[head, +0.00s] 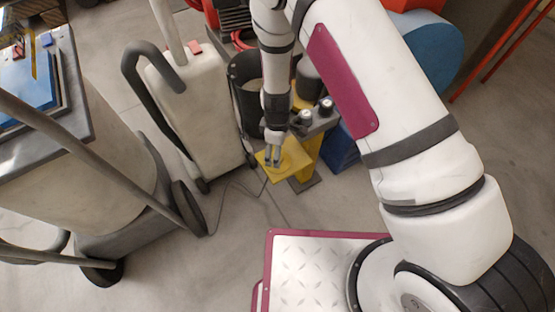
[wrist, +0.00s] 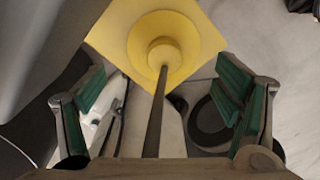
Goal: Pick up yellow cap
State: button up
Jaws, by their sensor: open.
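A round, stepped yellow shape with a raised centre, which I take as the yellow cap (wrist: 171,41), shows at the top middle of the wrist view. It is on a square yellow plate (wrist: 112,32). In the head view the yellow plate (head: 297,160) is near the middle, and my gripper (head: 273,158) hides part of it. The round shape lies beyond the fingertips in the wrist view. A thin dark bar runs from its centre towards my palm; I cannot tell what it is.
A white wheeled machine (head: 195,112) with a dark handle stands close left of my gripper. A grey wheeled cart (head: 60,185) is further left. A dark bin (head: 246,98) and a grey bracket with knobs (head: 318,122) stand close by. A thin cable lies on the floor.

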jog(key=f, duration=0.1)
jog(key=f+b, duration=0.1)
jog(key=f, duration=0.1)
jog(key=f+b, duration=0.1)
jog(key=shift+s+d+f, duration=0.1)
jog(key=shift+s+f, duration=0.2)
jog(key=shift+f, duration=0.05)
jog(key=c, duration=1.5)
